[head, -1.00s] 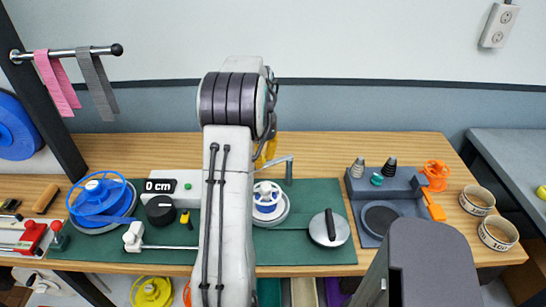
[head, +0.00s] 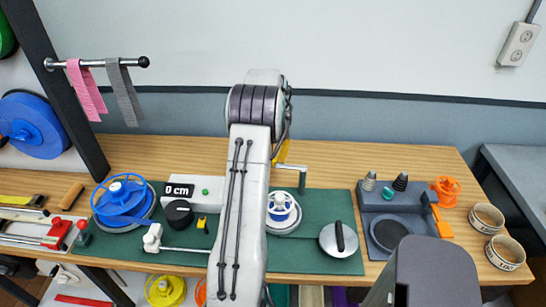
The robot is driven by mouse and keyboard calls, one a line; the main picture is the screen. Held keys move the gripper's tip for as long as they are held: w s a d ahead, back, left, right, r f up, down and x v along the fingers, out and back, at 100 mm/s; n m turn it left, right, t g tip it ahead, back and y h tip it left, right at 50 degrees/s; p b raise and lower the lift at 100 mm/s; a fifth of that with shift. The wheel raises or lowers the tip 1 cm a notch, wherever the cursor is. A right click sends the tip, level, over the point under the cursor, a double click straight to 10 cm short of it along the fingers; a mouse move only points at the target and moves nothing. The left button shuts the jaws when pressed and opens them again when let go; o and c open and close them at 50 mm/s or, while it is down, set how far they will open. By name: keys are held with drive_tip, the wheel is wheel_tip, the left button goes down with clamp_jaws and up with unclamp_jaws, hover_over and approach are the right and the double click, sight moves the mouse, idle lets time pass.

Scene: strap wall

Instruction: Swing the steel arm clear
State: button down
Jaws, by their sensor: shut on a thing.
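The steel arm (head: 291,166) is a thin grey bar on an upright post at the back edge of the green mat (head: 325,262). It reaches left from the post, and its left end is hidden behind my own arm. My gripper (head: 282,153) is mostly hidden by my arm's links; only a yellow part shows, at the steel arm's left end. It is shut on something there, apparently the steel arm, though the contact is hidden. A white and blue reel (head: 282,207) stands on the mat in front of the post.
Left are a blue reel (head: 122,203), a 0 cm display block (head: 190,188) and a thin rod (head: 190,249). Right are a round steel lid (head: 338,240), a dark tray (head: 365,226) and two tape rolls (head: 487,218). The wood behind the mat is clear.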

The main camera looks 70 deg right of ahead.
drive_tip(key=shift+f, duration=0.15)
drive_tip(key=c, duration=0.9)
unclamp_jaws()
drive_tip(key=shift+c, duration=0.2)
wheel_tip(320, 180, up, 12)
idle(0.7)
